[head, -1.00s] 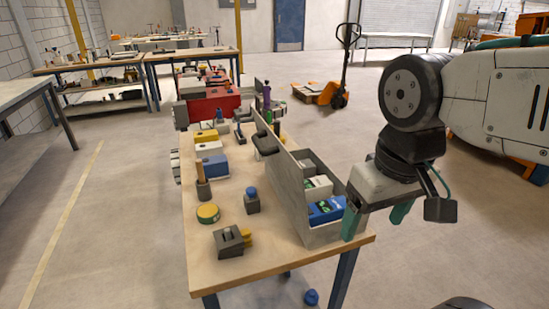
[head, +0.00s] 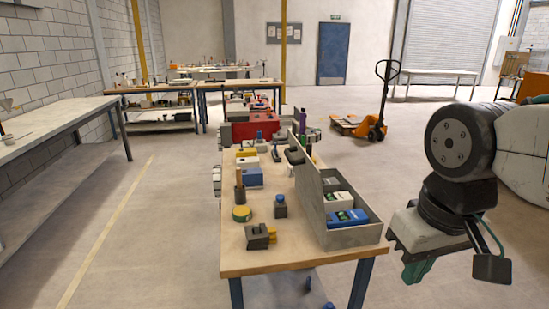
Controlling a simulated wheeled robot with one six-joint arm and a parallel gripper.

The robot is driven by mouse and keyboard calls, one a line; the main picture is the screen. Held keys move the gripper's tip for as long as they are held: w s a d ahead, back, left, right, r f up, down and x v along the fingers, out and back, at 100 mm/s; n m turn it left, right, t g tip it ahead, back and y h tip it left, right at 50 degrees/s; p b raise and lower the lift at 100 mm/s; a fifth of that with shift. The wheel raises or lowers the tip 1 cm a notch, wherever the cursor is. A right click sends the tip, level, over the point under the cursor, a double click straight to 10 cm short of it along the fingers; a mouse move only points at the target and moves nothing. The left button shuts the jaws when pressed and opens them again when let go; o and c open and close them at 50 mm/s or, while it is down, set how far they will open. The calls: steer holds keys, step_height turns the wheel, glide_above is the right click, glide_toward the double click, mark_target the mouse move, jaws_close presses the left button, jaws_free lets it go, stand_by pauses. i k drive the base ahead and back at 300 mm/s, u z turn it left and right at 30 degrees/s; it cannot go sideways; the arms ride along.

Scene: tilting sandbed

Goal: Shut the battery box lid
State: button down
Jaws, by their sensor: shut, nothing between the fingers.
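The grey battery box (head: 356,236) stands at the right front corner of the wooden workbench. Its lid (head: 309,200) is open and stands steeply up along the box's left side. Inside are a blue battery (head: 347,218), a white one (head: 338,201) and a grey one behind them. My gripper (head: 416,270) hangs to the right of the box, in front of the floor and apart from the box and lid. Its green fingers point down, are shut and hold nothing. The gripper's housing partly hides the fingers.
A red toolbox stands behind. Floor right of the bench is clear.

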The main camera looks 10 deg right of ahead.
mark_target(310, 177)
steer(key=u, duration=0.85)
steer(key=i, duration=0.6)
steer(key=z, duration=0.9)
steer(key=i, duration=0.5)
